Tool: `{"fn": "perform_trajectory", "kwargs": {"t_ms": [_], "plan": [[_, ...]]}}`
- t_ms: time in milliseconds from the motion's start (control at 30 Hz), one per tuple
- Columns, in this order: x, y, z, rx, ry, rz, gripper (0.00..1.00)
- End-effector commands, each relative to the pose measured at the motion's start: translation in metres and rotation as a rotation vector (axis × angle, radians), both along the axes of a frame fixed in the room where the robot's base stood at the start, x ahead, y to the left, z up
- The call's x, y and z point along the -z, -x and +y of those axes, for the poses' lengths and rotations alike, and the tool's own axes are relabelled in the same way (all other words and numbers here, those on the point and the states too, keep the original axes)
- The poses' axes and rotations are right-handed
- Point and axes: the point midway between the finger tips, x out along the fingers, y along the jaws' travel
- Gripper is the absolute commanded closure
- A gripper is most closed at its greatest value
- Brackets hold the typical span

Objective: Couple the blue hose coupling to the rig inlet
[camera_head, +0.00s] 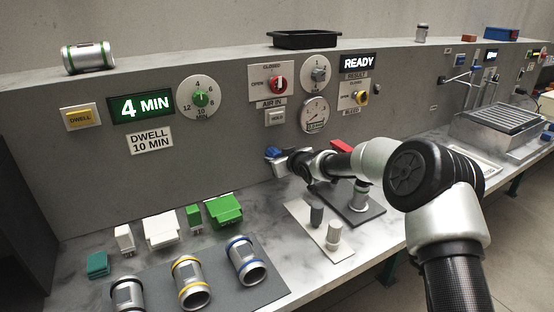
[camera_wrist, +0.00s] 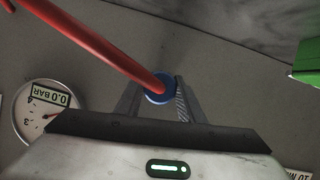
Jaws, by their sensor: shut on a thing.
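The blue hose coupling (camera_wrist: 160,90) is between my gripper's fingertips (camera_wrist: 156,98) in the wrist view, with a red hose (camera_wrist: 100,48) running from it to the upper left. In the head view the coupling shows as a small blue patch (camera_head: 272,153). I cannot make out the rig inlet in either view, nor tell whether the coupling touches anything ahead of it.
A pressure gauge (camera_wrist: 50,112) reads 0.0 BAR; it is also in the head view (camera_head: 314,114). A metal cylinder (camera_head: 359,196) stands on a dark plate below my arm. Pegs stand on a pale plate (camera_head: 301,213). Green, white and ringed metal parts fill the bench's left front.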

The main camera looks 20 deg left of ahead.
Motion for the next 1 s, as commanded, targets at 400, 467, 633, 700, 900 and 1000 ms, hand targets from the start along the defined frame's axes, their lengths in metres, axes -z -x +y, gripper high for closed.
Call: {"fn": "perform_trajectory", "kwargs": {"t_ms": [400,467,633,700,900,1000], "plan": [[-0.0013,-0.0037,0.0054,0.000,-0.002,-0.002,0.88],[-0.0014,-0.0036,0.0055,0.000,-0.002,-0.002,0.88],[-0.0012,-0.0036,0.0054,0.000,-0.002,-0.001,0.43],[-0.0010,-0.0035,0.0051,0.000,-0.002,-0.001,0.43],[-0.0010,-0.0029,0.0041,-0.001,0.000,-0.001,0.43],[-0.0041,0.0012,-0.0003,-0.001,0.001,-0.001,0.43]]}}
